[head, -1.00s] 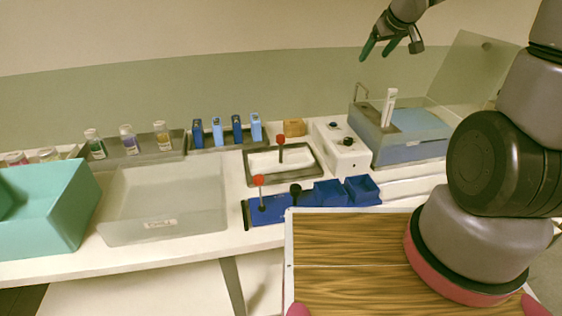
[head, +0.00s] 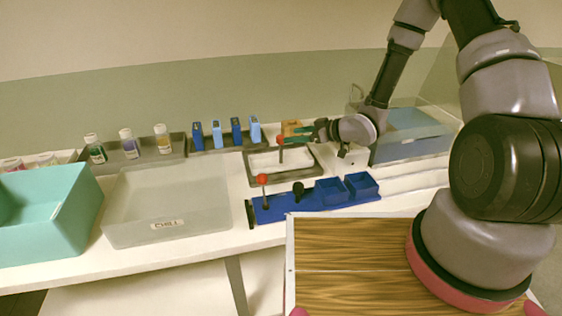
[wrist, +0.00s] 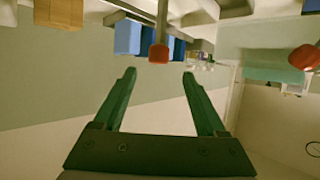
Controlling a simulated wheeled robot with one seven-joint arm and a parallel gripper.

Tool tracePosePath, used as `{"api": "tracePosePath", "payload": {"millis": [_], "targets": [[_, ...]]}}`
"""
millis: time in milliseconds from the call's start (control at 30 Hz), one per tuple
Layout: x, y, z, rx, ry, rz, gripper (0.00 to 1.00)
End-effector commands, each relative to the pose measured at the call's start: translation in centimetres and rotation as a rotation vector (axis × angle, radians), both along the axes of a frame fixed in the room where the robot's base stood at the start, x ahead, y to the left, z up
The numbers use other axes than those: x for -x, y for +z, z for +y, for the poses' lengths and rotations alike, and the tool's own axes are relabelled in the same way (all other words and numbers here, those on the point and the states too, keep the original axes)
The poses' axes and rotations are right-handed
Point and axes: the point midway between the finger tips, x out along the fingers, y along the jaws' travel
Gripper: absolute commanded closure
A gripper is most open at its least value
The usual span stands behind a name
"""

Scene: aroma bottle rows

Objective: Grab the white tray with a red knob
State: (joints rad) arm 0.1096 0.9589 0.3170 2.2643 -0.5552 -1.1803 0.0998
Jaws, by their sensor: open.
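The white tray (head: 262,163) sits in a dark grey frame on the bench in the head view. A thin dark post with a red knob (head: 280,140) stands up from it. My gripper (head: 288,138) reaches in from the right at the knob's height, fingers pointing left. In the wrist view, which looks upside down, the two green fingers (wrist: 159,72) are apart with nothing between them. There the red knob (wrist: 159,53) lies just beyond the fingertips, in line with the gap. Contact cannot be told from the head view.
A second red knob (head: 262,179) stands on the blue rack (head: 275,210) in front, with a black knob (head: 298,188) beside it. Blue boxes (head: 236,133) stand behind the tray to the left. An orange block (head: 291,127) is close behind my gripper.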

Motion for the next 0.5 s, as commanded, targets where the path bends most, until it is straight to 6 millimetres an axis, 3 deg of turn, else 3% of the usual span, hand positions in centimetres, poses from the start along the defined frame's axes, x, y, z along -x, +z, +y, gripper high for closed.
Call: {"api": "tracePosePath", "payload": {"millis": [200, 500], "targets": [[-1.5, -1.4, 2.9, 0.0, 0.003, -0.001, 0.26], [-2.8, -2.7, 5.0, 0.002, 0.002, -0.001, 0.26]]}}
